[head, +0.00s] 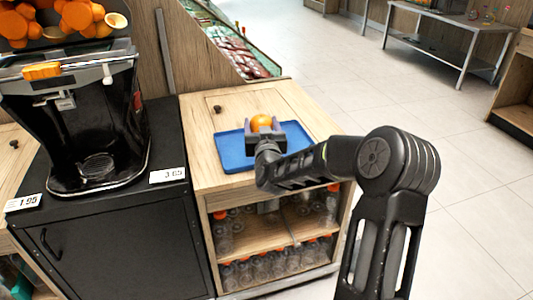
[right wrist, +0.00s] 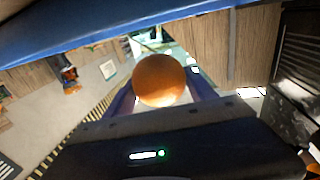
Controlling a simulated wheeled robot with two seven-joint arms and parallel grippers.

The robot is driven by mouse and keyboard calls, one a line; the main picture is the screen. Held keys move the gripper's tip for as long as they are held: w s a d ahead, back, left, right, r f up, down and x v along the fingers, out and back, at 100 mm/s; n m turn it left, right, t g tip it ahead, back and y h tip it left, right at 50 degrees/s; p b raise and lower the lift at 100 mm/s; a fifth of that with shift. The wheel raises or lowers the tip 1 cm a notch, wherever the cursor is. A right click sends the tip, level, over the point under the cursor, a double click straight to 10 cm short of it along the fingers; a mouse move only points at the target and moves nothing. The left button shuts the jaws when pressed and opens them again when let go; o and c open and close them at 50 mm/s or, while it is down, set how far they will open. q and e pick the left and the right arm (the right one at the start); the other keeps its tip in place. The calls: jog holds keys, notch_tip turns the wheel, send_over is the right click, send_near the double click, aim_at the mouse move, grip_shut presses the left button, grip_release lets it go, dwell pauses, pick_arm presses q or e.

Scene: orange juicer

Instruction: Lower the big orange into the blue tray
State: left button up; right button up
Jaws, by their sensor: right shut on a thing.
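The big orange (head: 261,121) is between the fingers of my right gripper (head: 264,132), which is shut on it. In the head view they are over the middle of the blue tray (head: 232,160), which lies flat on a wooden counter. The right wrist view shows the orange (right wrist: 159,80) held between the two fingers, with a blue band of the tray (right wrist: 120,22) across the top. I cannot tell whether the orange touches the tray. The gripper and forearm hide part of the tray's right side. My left gripper is not in view.
A black juicer (head: 85,120) with oranges on top stands on a black cabinet at the left. Price cards (head: 167,175) lie along its edge. Bottles with orange caps (head: 262,268) fill shelves under the wooden counter (head: 195,115). Bare wood surrounds the tray.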

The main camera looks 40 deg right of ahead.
jog(key=shift+d, duration=0.15)
dwell(0.3)
jog(key=shift+w+d+b, duration=0.3)
jog(key=shift+d+b, duration=0.05)
jog(key=shift+d, duration=0.3)
dwell(0.4)
dwell(0.3)
jog(key=shift+f+b, duration=2.4)
jog(key=shift+b, duration=0.15)
dwell(1.3)
jog(key=o, duration=1.6)
